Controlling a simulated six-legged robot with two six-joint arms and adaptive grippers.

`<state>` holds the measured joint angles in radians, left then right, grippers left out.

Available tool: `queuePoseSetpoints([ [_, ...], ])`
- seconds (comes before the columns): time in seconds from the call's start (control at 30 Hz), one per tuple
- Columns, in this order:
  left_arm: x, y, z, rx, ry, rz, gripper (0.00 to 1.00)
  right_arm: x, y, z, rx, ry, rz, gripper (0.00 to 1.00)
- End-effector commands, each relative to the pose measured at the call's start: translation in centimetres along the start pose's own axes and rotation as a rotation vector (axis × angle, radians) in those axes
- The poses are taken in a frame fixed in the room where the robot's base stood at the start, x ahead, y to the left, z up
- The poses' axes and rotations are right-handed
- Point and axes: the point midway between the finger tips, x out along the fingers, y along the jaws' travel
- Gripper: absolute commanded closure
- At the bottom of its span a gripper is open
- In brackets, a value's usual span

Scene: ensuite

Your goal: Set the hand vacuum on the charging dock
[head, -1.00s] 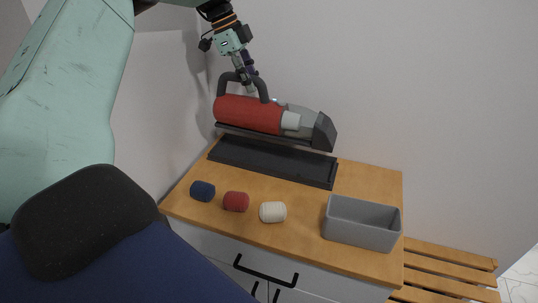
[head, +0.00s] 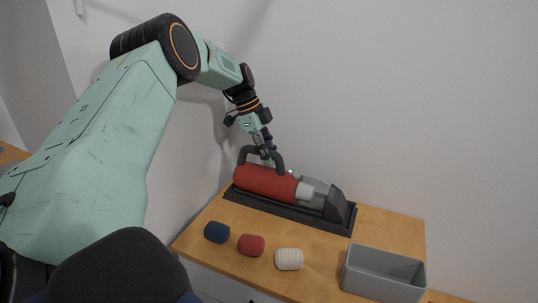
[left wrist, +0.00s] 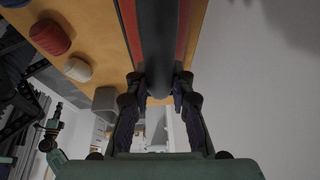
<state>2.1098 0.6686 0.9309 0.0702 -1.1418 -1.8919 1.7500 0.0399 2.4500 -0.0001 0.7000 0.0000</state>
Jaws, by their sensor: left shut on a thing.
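The hand vacuum (head: 263,182) has a red body, a grey nozzle end and a dark arched handle. It lies lengthwise over the black charging dock (head: 285,210) at the back of the wooden cabinet top. Its underside appears to be down in the dock's tray; full seating cannot be told. My left gripper (head: 265,155) is shut on the handle from above. In the left wrist view, the fingers of my left gripper (left wrist: 159,92) close around the dark handle (left wrist: 158,60), with the red body behind it.
A blue roll (head: 217,232), a red roll (head: 251,245) and a cream roll (head: 289,259) stand in a row in front of the dock. A grey open bin (head: 384,275) stands at the front right. Walls rise behind and to the left.

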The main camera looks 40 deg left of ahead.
Motion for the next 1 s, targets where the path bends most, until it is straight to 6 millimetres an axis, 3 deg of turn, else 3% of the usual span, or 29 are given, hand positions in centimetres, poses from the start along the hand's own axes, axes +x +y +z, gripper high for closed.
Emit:
queuePoseSetpoints([
  [0.4,0.48,-0.17,0.18,0.001,0.002,-0.005,1.0,0.25,0.0,0.0,0.0,0.0,0.0,1.0],
  [0.43,0.58,-0.04,0.26,0.0,0.001,-0.001,0.76,0.19,0.0,0.0,0.0,0.0,0.0,1.0],
  [0.67,0.52,-0.05,0.22,0.0,0.001,-0.001,0.56,0.15,0.0,0.0,0.0,0.0,0.0,1.0],
  [1.0,0.33,-0.07,0.14,0.0,0.001,-0.002,0.56,-0.01,0.0,0.0,0.0,0.0,0.0,1.0],
])
